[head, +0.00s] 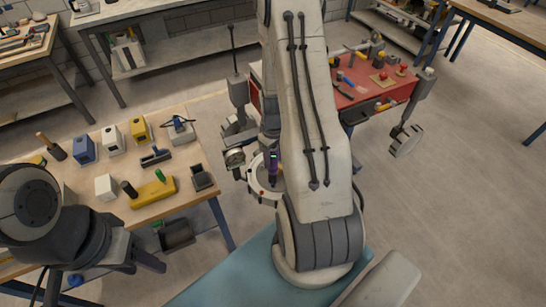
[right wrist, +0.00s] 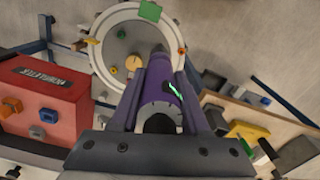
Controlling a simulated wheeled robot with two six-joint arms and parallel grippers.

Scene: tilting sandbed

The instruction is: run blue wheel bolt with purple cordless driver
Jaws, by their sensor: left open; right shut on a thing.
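The purple cordless driver (right wrist: 160,108) is gripped in my right gripper (right wrist: 162,85) in the right wrist view. Its dark nose points at a round pale wheel (right wrist: 118,42) with several coloured pieces around its rim. Whether the nose touches a bolt is hidden. I cannot pick out the blue wheel bolt. In the head view the driver (head: 274,162) stands over the wheel (head: 257,190), partly hidden by my right arm. My left gripper (head: 150,262) is open and empty at the lower left, near the front of the wooden table.
The wooden table (head: 200,207) at the left holds blue, white and yellow boxes and a yellow block (head: 153,193). A red bench (head: 350,95) with tools stands behind my right arm; a red box (right wrist: 45,100) shows in the right wrist view. The floor at the right is clear.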

